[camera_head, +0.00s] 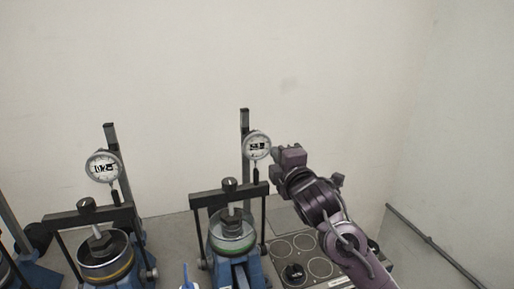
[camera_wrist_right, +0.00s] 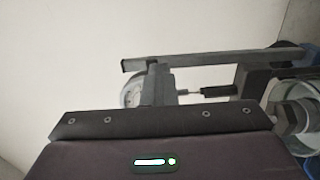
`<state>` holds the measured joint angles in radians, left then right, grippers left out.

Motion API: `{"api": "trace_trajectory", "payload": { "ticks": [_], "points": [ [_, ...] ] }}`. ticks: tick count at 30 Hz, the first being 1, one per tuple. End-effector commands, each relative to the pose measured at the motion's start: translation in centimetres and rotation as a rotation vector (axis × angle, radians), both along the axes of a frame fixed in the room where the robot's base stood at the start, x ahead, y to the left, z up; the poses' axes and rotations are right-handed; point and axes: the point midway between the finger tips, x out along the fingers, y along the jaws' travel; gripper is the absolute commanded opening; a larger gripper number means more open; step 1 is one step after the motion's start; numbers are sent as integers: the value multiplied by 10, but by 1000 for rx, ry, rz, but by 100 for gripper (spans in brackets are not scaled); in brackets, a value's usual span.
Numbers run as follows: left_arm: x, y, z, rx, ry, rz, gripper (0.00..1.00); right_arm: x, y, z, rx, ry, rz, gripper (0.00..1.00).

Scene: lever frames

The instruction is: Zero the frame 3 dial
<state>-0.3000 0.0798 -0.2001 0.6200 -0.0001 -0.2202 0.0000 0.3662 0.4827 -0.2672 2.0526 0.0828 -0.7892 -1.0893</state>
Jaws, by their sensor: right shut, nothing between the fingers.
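The dial (camera_head: 256,145) of the right-hand lever frame is round and white-faced, with a dark readout whose digits I cannot read clearly. It is mounted on a grey post (camera_head: 244,122). My right gripper (camera_head: 282,160) is shut and empty, just right of this dial; whether it touches the dial I cannot tell. In the right wrist view the dial (camera_wrist_right: 131,93) shows edge-on, partly hidden behind my gripper's fingers (camera_wrist_right: 158,84). No frame numbers are legible. My left gripper is not in view.
Another frame with its dial (camera_head: 102,166) stands to the left, and part of a further one (camera_head: 18,235) shows at the left edge. A panel with round marks (camera_head: 320,267) lies right of the right-hand frame. A blue-and-white item (camera_head: 187,276) shows at the bottom.

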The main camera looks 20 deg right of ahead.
Motion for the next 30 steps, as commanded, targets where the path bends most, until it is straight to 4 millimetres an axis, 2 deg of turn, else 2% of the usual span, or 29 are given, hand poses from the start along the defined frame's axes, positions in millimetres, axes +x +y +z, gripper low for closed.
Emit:
{"api": "trace_trajectory", "payload": {
  "ticks": [30],
  "points": [
    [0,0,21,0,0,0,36,-1,-1,29,-3,-4,8,0]
  ]
}}
